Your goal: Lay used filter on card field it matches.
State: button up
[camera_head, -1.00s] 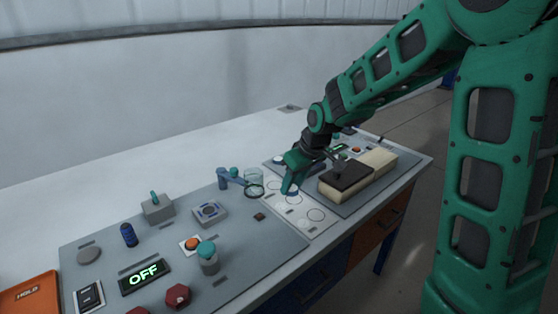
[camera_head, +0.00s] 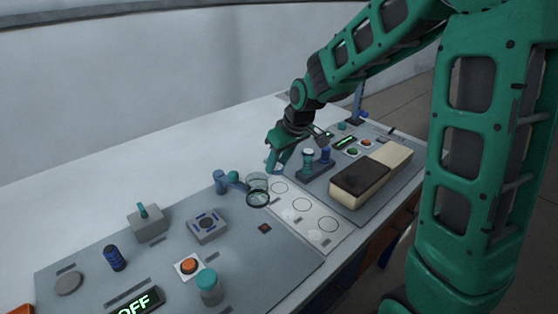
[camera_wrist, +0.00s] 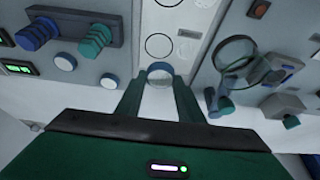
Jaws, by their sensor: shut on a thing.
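My gripper (camera_head: 275,167) is over the far left end of the white card (camera_head: 313,240). In the wrist view its two green fingers (camera_wrist: 159,85) are shut on the filter (camera_wrist: 160,71), a small pale round piece with a blue edge. The filter is mostly hidden by the gripper in the head view. The card shows a row of outlined circular fields; the middle one (camera_head: 301,204) and the near one (camera_head: 329,224) look empty. One empty circle (camera_wrist: 159,45) shows just beyond the filter in the wrist view. I cannot tell whether the filter touches the card.
A magnifier (camera_head: 257,192) stands left of the card, close to the gripper. Right of it are a rack with blue and teal spools (camera_head: 315,168) and a dark-topped block (camera_head: 360,182). Two small white round pieces (camera_wrist: 64,62) (camera_wrist: 109,80) lie by the rack.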

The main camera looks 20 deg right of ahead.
aim_at(279, 186)
jog(key=shift+w+d, duration=0.1)
jog(key=shift+d, duration=0.25)
jog(key=shift+f, duration=0.15)
jog(key=shift+d+f, duration=0.1)
jog(key=shift+f, duration=2.85)
jog(key=shift+s+r, duration=0.1)
jog(key=shift+s, duration=0.1)
jog(key=shift+f, duration=0.55)
dwell(1.0)
jog(key=o, duration=1.1)
jog(key=shift+o, duration=0.2)
jog(key=shift+d, duration=0.15)
jog(key=shift+o, duration=0.2)
